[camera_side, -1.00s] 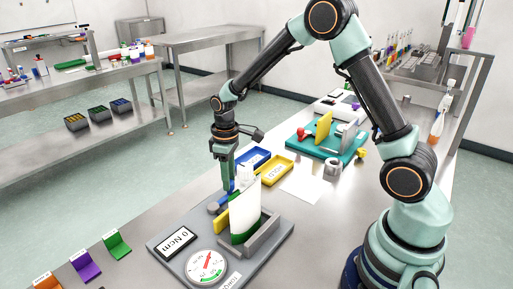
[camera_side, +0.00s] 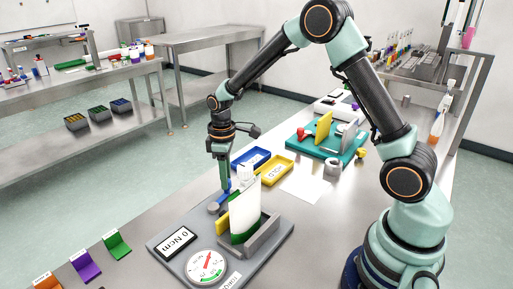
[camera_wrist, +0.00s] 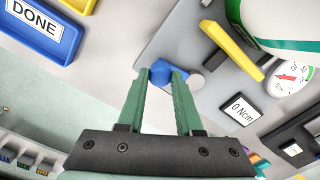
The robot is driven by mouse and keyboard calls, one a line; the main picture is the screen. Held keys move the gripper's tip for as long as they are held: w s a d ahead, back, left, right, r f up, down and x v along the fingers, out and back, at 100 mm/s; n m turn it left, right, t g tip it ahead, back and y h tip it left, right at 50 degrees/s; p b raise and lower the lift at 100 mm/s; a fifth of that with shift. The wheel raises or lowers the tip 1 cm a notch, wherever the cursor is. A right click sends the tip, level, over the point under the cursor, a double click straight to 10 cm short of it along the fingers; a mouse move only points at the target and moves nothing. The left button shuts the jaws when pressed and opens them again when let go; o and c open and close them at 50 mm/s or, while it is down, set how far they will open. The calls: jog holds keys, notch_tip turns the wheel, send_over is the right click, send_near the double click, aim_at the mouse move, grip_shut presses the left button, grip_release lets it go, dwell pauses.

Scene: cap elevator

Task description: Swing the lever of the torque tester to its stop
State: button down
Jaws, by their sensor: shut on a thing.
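The torque tester's grey base plate (camera_side: 164,243) lies at the front of the bench. A blue bar (camera_side: 225,188) with a round grey end, apparently the lever, sits at its far edge. My gripper (camera_side: 226,184) points down and is shut on this blue bar. In the wrist view the blue bar (camera_wrist: 162,73) is between the green fingertips (camera_wrist: 162,78), beside the grey round part (camera_wrist: 189,81). The dial (camera_side: 206,266) has a red needle, and the display (camera_side: 176,241) reads 0 Ncm. A white container with a green band (camera_side: 244,214) stands upright in the tester beside a yellow bar (camera_wrist: 230,48).
Behind the tester are a blue tray (camera_side: 251,152), marked DONE in the wrist view (camera_wrist: 38,28), and a yellow tray (camera_side: 276,177). A teal fixture (camera_side: 338,150) stands farther back. Coloured angled holders (camera_side: 117,245) line the front left edge.

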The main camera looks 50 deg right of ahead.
jog(key=n, duration=0.1)
jog(key=w+n, duration=0.1)
jog(key=shift+w+a+n, duration=0.25)
jog(key=shift+n, duration=0.15)
jog(key=n, duration=0.1)
jog(key=w+n, duration=0.1)
jog(key=shift+w+a+n, duration=0.2)
jog(key=shift+a+n, duration=0.1)
jog(key=shift+a, duration=0.1)
jog(key=shift+w+a+r+n, duration=0.1)
jog(key=shift+w+a+n, duration=0.25)
jog(key=shift+n, duration=0.45)
jog(key=shift+w+a+f+n, duration=0.1)
jog(key=shift+w+a+n, duration=0.15)
jog(key=shift+n, duration=0.55)
jog(key=shift+w+a+r+n, duration=0.1)
jog(key=shift+w+a+n, duration=0.25)
jog(key=shift+n, duration=0.45)
jog(key=shift+a, duration=0.1)
jog(key=c, duration=0.6)
grip_release()
jog(key=shift+o, duration=0.2)
jog(key=shift+s, duration=0.1)
notch_tip(320, 180, up, 12)
